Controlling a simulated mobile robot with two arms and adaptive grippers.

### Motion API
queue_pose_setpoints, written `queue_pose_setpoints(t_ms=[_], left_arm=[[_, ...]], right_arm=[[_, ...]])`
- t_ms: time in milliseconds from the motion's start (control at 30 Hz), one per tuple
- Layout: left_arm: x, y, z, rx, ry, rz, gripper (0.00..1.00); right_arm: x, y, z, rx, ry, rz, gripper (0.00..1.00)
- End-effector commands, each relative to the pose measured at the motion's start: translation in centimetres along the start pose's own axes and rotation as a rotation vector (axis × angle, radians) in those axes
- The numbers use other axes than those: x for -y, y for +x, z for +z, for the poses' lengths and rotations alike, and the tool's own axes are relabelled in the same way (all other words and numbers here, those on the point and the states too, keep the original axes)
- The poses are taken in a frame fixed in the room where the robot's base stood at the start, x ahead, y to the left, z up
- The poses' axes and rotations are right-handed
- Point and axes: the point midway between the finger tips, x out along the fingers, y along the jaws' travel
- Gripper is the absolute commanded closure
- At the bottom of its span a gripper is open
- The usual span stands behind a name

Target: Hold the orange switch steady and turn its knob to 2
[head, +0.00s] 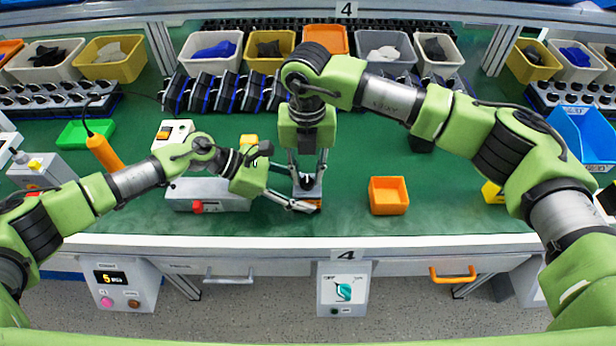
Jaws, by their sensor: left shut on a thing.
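The orange switch (316,204) sits on the green bench top near its front edge, with a grey body and orange at its base. Its dark knob (306,184) faces up. My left gripper (306,193) reaches in from the left, low at the bench, and is shut on the switch. My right gripper (308,178) points straight down over the switch, its fingers spread apart on either side of the knob. The fingers hide much of the switch, and the knob's setting and numbers cannot be read.
An empty orange bin (389,196) stands to the right of the switch. A grey box with a red button (208,195) lies to the left, close to my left arm. An orange-handled tool (104,153) hangs further left. Part bins and racks line the back.

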Motion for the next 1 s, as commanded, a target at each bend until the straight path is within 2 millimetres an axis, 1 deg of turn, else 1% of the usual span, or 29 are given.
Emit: queue_pose_setpoints(t_ms=[33,67,100,267,367,467,967,1000], left_arm=[[-0.02,0.0,-0.02,0.0,0.0,0.001,0.78],[-0.02,0.0,-0.02,0.0,0.0,0.001,0.78],[-0.02,0.0,-0.02,0.0,0.0,0.001,0.78],[-0.02,0.0,-0.02,0.0,0.0,0.001,0.78],[-0.02,0.0,-0.02,0.0,0.0,0.001,0.78],[-0.02,0.0,-0.02,0.0,0.0,0.001,0.78],[0.0,0.0,-0.05,-0.001,0.0,0.0,0.78],[0.0,-0.01,-0.05,-0.001,0.0,0.0,0.78]], right_arm=[[0.01,0.0,0.01,0.0,0.0,0.0,0.87],[0.01,-0.01,0.01,0.0,0.0,0.0,0.95],[0.01,-0.01,0.01,0.0,0.0,0.0,1.0],[0.01,-0.03,0.01,0.0,0.001,0.0,1.0],[0.0,-0.04,0.0,0.0,0.034,0.0,1.0],[0.0,-0.04,0.01,0.0,0.136,0.0,1.0],[-0.06,-0.07,-0.02,-0.001,0.758,0.001,1.0],[-0.05,-0.08,0.0,0.0,0.761,0.001,0.84]])
